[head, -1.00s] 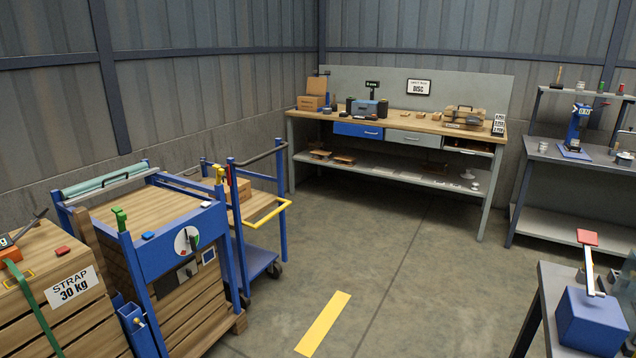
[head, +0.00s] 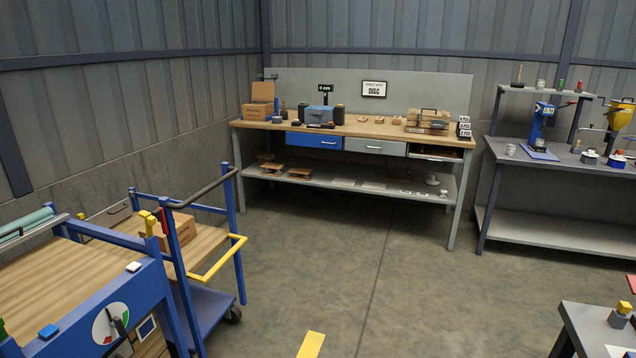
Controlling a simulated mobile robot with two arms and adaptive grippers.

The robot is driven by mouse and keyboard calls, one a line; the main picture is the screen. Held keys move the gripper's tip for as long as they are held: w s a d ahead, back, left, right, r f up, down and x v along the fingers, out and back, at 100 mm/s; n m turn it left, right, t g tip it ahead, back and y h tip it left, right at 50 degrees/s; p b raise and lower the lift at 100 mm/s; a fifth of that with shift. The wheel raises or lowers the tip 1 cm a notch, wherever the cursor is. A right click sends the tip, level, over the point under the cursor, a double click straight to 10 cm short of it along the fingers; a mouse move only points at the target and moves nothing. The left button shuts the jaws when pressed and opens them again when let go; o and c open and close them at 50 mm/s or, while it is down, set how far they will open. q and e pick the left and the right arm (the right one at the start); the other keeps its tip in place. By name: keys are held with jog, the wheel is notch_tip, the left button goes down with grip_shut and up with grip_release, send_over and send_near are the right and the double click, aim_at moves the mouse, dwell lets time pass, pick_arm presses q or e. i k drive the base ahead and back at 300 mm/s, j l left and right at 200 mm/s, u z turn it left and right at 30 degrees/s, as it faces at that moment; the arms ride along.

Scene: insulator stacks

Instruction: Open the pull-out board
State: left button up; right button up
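The workbench (head: 222,126) with a wooden top stands against the back wall in the head view. Under its top are a blue drawer front (head: 314,140), a grey drawer front (head: 375,147) and an open bay (head: 434,154) at the right end. Both drawer fronts have a handle and look closed. I cannot tell which part is the pull-out board. Neither of my grippers is in view.
A blue cart (head: 205,300) with a yellow handle and a blue-framed stand (head: 137,287) with a dial are at left. A grey table (head: 580,318) is at lower right, a shelf bench (head: 545,155) at far right. The floor before the workbench is clear.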

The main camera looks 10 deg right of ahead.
aim_at(435, 151)
jog(key=i+l+z, duration=0.2)
jog(key=i+z, duration=0.25)
jog(key=i, duration=0.5)
jog(key=i+j+z, duration=0.1)
jog(key=i+z, duration=0.35)
jog(key=i, duration=0.45)
jog(key=i+z, duration=0.1)
jog(key=i, duration=2.1)
